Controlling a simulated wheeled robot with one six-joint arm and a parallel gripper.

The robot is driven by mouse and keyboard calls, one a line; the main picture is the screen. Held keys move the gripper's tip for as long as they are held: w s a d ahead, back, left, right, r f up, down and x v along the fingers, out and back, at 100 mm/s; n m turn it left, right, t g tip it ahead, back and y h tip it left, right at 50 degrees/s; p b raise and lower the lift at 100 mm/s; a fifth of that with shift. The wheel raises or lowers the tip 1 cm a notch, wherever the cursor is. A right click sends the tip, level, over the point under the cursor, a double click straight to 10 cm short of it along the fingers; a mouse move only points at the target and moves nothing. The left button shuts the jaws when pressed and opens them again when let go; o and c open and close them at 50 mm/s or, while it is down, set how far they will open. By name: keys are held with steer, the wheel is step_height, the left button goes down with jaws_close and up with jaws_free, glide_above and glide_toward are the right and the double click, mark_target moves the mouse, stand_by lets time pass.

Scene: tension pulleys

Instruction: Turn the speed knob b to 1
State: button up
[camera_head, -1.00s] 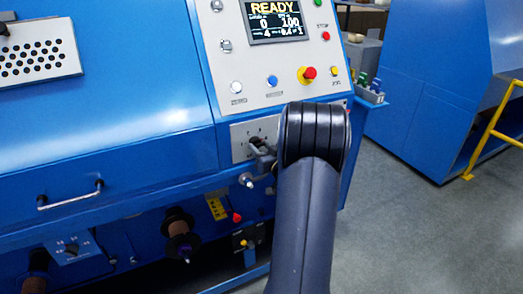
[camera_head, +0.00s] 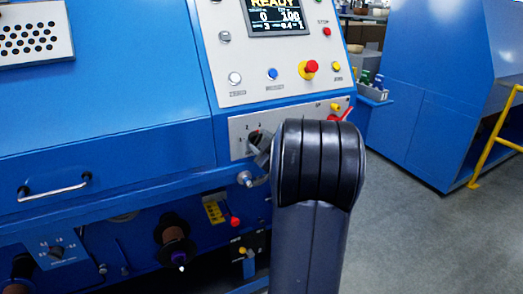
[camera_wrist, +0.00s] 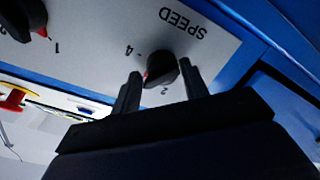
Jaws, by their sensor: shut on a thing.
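A black speed knob (camera_wrist: 160,68) with a red pointer sits on a light panel under the word SPEED, upside down in the wrist view. Its red mark points between the numerals 4 and 2, towards my left finger. My gripper (camera_wrist: 160,78) has one finger on each side of this knob and is shut on it. In the head view the knob (camera_head: 255,137) shows on the lower panel, partly covered by my gripper (camera_head: 263,155). My arm hides the panel to its right. I see no letter b on the knob.
Another black knob (camera_wrist: 24,14) with a red pointer near 1 is at the wrist view's upper left. Above the lower panel are a display (camera_head: 277,15) and a red emergency button (camera_head: 309,68). A door handle (camera_head: 56,187) sticks out at left.

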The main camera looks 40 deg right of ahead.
steer(key=n+b, duration=0.1)
steer(key=n, duration=0.1)
steer(key=n+b, duration=0.2)
steer(key=f+n+b, duration=0.1)
steer(key=n+b, duration=0.1)
steer(key=shift+a+f, duration=0.1)
steer(key=shift+a, duration=0.2)
steer(key=n+h+b, duration=0.1)
steer(key=n+b, duration=0.4)
steer(key=n, duration=0.1)
steer(key=n+h+b, duration=0.1)
steer(key=n+b, duration=0.4)
steer(key=n, duration=0.1)
steer(key=shift+d, duration=0.1)
steer(key=n+b, duration=0.2)
steer(key=n, duration=0.1)
steer(key=r+n+b, duration=0.1)
steer(key=n+b, duration=0.1)
steer(key=shift+n+b, duration=0.35)
steer(key=shift+n, duration=0.05)
steer(key=o, duration=0.8)
steer(key=shift+d+f, duration=0.1)
steer(key=shift+c, duration=0.2)
steer(key=shift+o, duration=0.3)
steer(key=p+v, duration=0.1)
steer(key=v, duration=1)
